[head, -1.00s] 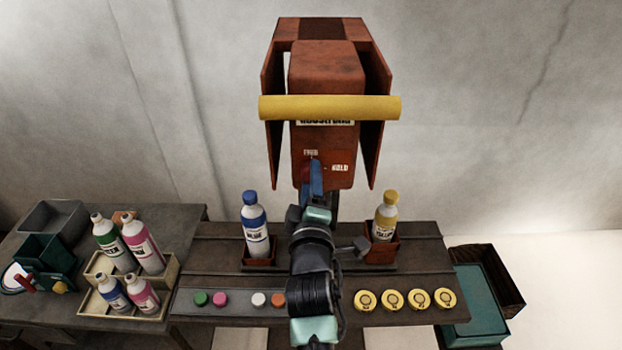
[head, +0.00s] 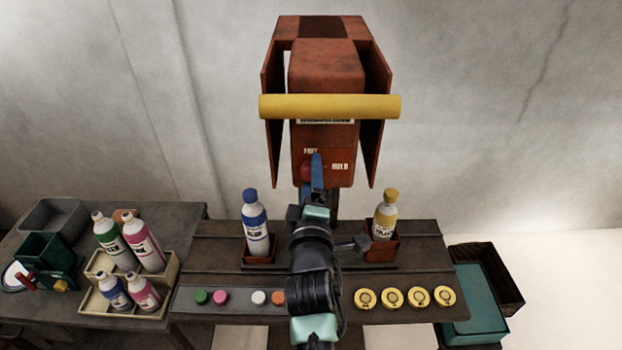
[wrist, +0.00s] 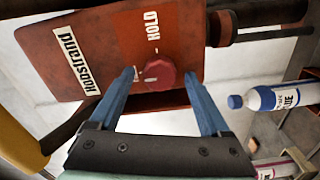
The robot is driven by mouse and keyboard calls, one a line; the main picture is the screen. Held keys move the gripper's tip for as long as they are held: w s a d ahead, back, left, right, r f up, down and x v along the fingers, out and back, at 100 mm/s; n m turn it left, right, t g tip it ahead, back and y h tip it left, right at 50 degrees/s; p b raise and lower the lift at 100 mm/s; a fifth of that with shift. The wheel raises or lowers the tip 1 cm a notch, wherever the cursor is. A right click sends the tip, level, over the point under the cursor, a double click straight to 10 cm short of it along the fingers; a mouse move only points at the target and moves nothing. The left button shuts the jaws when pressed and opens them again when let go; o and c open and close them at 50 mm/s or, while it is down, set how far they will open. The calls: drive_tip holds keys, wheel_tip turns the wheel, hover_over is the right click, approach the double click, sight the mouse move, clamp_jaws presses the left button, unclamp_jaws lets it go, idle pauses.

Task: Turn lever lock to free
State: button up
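The lever lock is a red round knob (wrist: 158,74) on the face of a rust-red machine head (head: 327,70). In the wrist view the HOLD label (wrist: 152,26) shows beside the knob; in the head view FREE (head: 310,151) is above it and HOLD is at its right. A small white mark shows near the knob, partly behind a finger; where the knob points is unclear. My gripper (wrist: 160,76) is open, its blue fingertips on either side of the knob with a gap visible. In the head view my gripper (head: 317,175) partly hides the knob.
A yellow bar (head: 330,107) crosses the front of the machine head. Below, a blue-capped bottle (head: 256,228) and a yellow bottle (head: 384,218) stand in holders on the bench. Coloured caps and yellow discs (head: 392,298) line the front. A crate of bottles (head: 95,300) is at left.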

drive_tip(key=s+b, duration=0.4)
drive_tip(key=s, duration=0.9)
idle(0.4)
